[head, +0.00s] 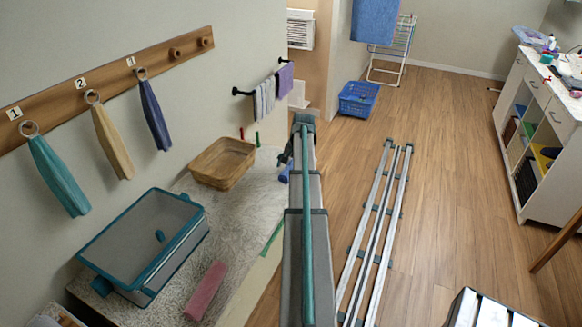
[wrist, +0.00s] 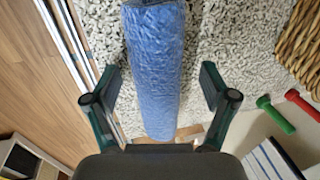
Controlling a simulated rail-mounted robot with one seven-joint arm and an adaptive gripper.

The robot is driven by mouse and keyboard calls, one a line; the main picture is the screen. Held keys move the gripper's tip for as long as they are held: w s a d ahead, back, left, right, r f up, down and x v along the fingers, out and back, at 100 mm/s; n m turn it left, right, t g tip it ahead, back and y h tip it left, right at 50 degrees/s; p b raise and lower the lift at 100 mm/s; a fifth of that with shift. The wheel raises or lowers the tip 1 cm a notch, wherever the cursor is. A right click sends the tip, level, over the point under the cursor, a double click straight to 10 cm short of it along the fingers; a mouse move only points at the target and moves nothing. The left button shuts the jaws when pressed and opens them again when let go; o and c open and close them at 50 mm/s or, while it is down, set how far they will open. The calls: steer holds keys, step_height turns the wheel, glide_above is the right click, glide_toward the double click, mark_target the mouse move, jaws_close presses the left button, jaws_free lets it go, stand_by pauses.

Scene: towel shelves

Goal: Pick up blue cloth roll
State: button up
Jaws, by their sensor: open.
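The blue cloth roll (wrist: 155,65) lies on the speckled grey-and-white counter top (wrist: 238,50) in the wrist view. Its near end points down toward my palm. My gripper (wrist: 157,85) is open, with one finger on each side of the roll and a visible gap on both sides. I cannot tell the height of the fingers over the roll. In the head view a small part of the blue roll (head: 286,172) shows beside my arm. My gripper (head: 300,135) is mostly hidden there behind the arm.
A wicker basket (head: 222,163) stands on the counter left of the roll, with a green and a red peg (wrist: 275,113) near it. A teal mesh box (head: 145,245) and a pink roll (head: 205,291) lie nearer. Towels hang on the wall. Rails cross the floor.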

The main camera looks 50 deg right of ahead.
steer(key=c, duration=1.3)
steer(key=shift+o, duration=0.2)
steer(key=shift+r, duration=0.1)
